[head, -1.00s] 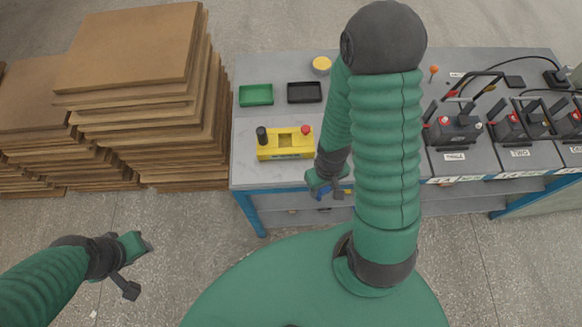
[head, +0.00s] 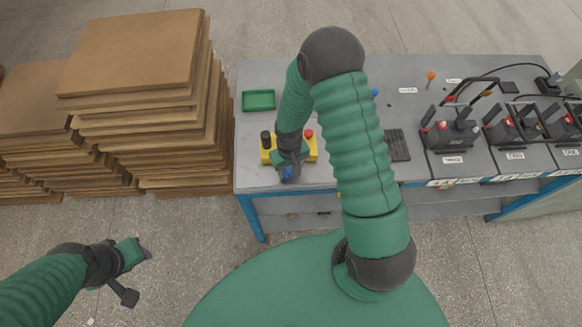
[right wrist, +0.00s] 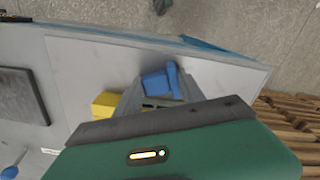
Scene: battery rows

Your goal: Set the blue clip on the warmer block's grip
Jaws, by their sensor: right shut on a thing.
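My right gripper (head: 290,168) is shut on the blue clip (head: 287,173). It is over the table's front edge, overlapping the yellow block (head: 312,152) in the head view. The right wrist view shows the clip (right wrist: 158,83) between the finger ends, with part of the yellow block (right wrist: 103,105) beside them. I cannot tell whether clip and block touch. Several dark battery-like blocks with black handles, such as the leftmost one (head: 450,133), stand on the right; I cannot tell which is the warmer block. My left gripper (head: 138,251) hangs over the floor, away from the table; its jaws are unclear.
A green tray (head: 258,100) lies at the table's back left. A dark flat plate (head: 397,145) lies right of my right arm. An orange-headed tool (head: 430,76) stands near the back. Stacked brown boards (head: 130,55) stand left of the table.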

